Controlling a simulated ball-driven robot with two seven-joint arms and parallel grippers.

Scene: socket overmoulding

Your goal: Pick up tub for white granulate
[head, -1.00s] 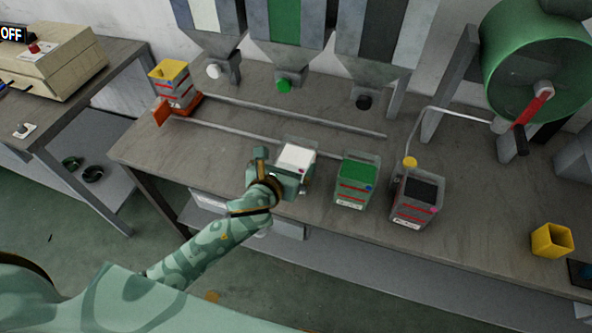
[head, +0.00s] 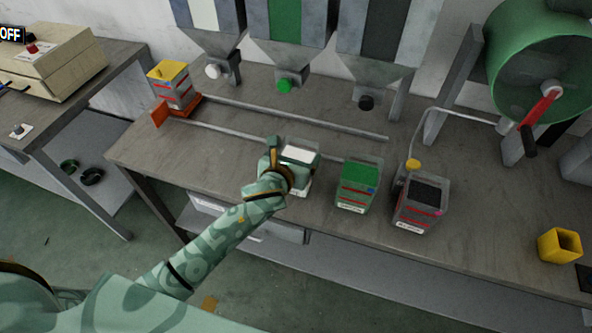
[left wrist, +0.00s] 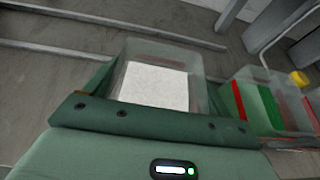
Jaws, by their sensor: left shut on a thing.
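The tub for white granulate (head: 299,154) is a clear tub with white content, near the front edge of the table. In the left wrist view the tub (left wrist: 155,85) sits between the two green fingers. My left gripper (head: 292,168) is shut on it, with fingers on both sides. Its lower part is mostly hidden by the gripper, so I cannot tell whether it touches the table. The tub with green granulate (head: 358,184) stands to its right, and the tub with black granulate (head: 421,203) further right. My right gripper is not in view.
Two metal rails (head: 290,117) run along the table (head: 235,148) behind the tub. Hoppers with white, green (head: 286,84) and black outlets hang at the back. A yellow-topped tub (head: 173,84) stands at left, a yellow cup (head: 560,245) at right, and a green drum (head: 540,70) at back right.

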